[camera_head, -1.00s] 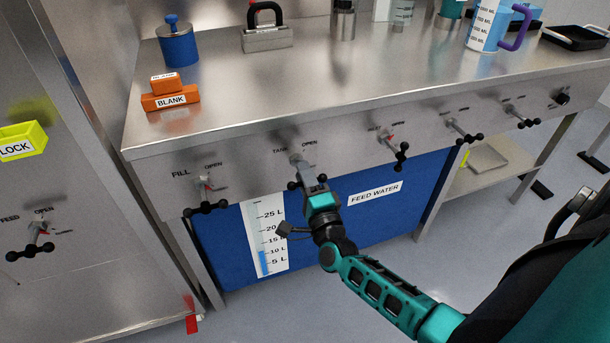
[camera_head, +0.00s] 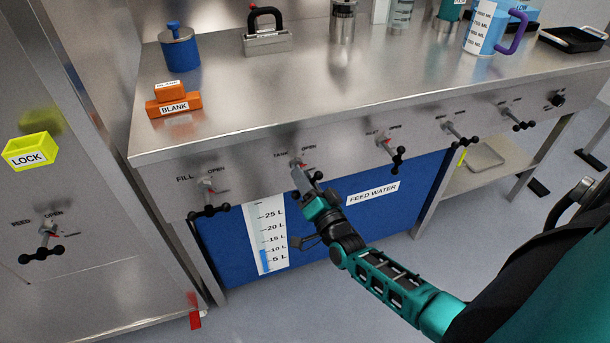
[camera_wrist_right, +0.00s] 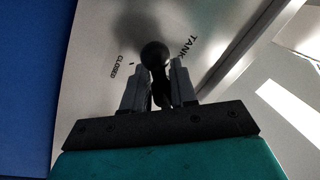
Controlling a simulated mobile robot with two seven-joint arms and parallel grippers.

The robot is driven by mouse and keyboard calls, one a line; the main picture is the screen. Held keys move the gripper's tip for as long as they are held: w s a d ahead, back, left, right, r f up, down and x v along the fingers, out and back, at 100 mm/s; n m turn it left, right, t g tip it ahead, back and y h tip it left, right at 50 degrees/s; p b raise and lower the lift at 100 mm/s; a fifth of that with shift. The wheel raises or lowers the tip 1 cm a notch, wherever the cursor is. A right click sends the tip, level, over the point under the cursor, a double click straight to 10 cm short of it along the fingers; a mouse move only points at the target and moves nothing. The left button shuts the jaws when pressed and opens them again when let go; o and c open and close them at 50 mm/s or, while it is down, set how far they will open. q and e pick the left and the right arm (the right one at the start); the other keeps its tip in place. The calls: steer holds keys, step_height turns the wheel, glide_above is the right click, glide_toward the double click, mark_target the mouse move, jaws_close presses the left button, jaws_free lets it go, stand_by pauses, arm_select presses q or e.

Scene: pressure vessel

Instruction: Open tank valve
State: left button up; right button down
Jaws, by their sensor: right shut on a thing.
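The tank valve (camera_head: 297,164) is on the steel front panel of the bench, below the labels TANK and OPEN. It has a handle with black ball ends. My right gripper (camera_head: 303,182) is at this handle and covers most of it in the head view. In the right wrist view its two grey fingers (camera_wrist_right: 160,86) are shut on the handle, with a black ball knob (camera_wrist_right: 155,54) showing between and beyond the tips. The labels TANK and CLOSED show on the panel there. The handle's exact angle is hidden. My left gripper is out of view.
The fill valve (camera_head: 208,190) is left of the tank valve, and the inlet valve (camera_head: 388,143) is to the right. The blue feed water tank (camera_head: 350,225) with a level gauge (camera_head: 266,240) is below. A yellow LOCK box (camera_head: 30,151) is on the left cabinet.

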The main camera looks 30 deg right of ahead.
steer(key=n+p, duration=0.1)
steer(key=n, duration=0.1)
steer(key=r+n+y+p, duration=0.1)
steer(key=n, duration=0.1)
steer(key=shift+w+a, duration=0.2)
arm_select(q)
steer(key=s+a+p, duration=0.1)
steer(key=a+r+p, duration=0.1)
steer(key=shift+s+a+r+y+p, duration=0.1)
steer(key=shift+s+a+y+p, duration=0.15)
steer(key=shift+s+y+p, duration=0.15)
arm_select(e)
steer(key=n, duration=0.3)
steer(key=n+g, duration=0.1)
steer(key=n, duration=0.2)
steer(key=shift+a+f, duration=0.2)
steer(key=shift+n, duration=0.3)
steer(key=c, duration=1.1)
jaws_free()
steer(key=shift+f, duration=0.1)
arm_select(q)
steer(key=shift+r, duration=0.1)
arm_select(e)
steer(key=shift+s+d+f, duration=0.1)
steer(key=shift+f, duration=0.05)
